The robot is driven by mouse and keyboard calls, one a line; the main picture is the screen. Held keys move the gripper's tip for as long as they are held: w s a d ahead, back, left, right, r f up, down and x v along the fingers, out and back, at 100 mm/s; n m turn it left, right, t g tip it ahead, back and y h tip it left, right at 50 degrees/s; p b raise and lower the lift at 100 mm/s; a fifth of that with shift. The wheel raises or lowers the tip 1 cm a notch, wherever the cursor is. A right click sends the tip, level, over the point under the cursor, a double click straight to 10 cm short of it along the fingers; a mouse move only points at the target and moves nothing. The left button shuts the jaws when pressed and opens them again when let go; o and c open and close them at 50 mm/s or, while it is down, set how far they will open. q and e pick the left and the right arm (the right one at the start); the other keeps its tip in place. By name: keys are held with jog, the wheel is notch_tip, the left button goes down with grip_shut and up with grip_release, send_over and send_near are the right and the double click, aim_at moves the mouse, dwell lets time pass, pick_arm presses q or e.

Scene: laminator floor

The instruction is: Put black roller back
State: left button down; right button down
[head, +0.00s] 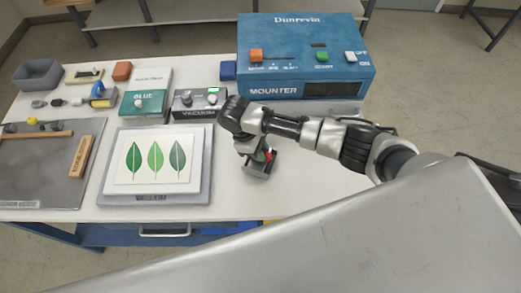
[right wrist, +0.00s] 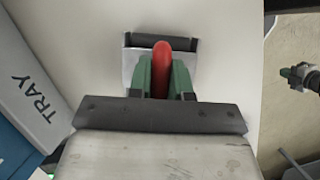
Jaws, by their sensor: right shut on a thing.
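My right gripper (head: 250,148) reaches in from the right over the white table, pointing down. In the right wrist view its green-sided fingers (right wrist: 160,78) are shut on the red handle (right wrist: 161,60) of the black roller. The black roller (right wrist: 128,40) shows partly beyond the handle, with pale metal beside it. In the head view the grey and red roller tool (head: 262,167) sits just under the gripper, right of the leaf print. I cannot tell whether it touches the table. A small gripper at the right edge of the right wrist view (right wrist: 298,77) is probably my left one; its jaws are unclear.
The blue mounter (head: 305,55) stands behind, with a grey tray (right wrist: 38,95) in front of it. The framed leaf print (head: 156,160), vacuum box (head: 200,102), glue box (head: 145,103) and grey bin (head: 38,74) are to the left. Bare table lies around the gripper.

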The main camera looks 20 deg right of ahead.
jog(key=shift+s+f, duration=0.3)
jog(key=shift+f, duration=0.25)
jog(key=c, duration=1.4)
grip_release()
jog(key=shift+f, duration=0.1)
jog(key=o, duration=0.3)
jog(key=shift+w, duration=0.15)
jog(key=shift+o, duration=0.2)
jog(key=b+v, duration=0.1)
jog(key=v, duration=0.5)
jog(key=p+v, duration=0.1)
jog(key=v, duration=0.6)
jog(key=shift+r, duration=0.3)
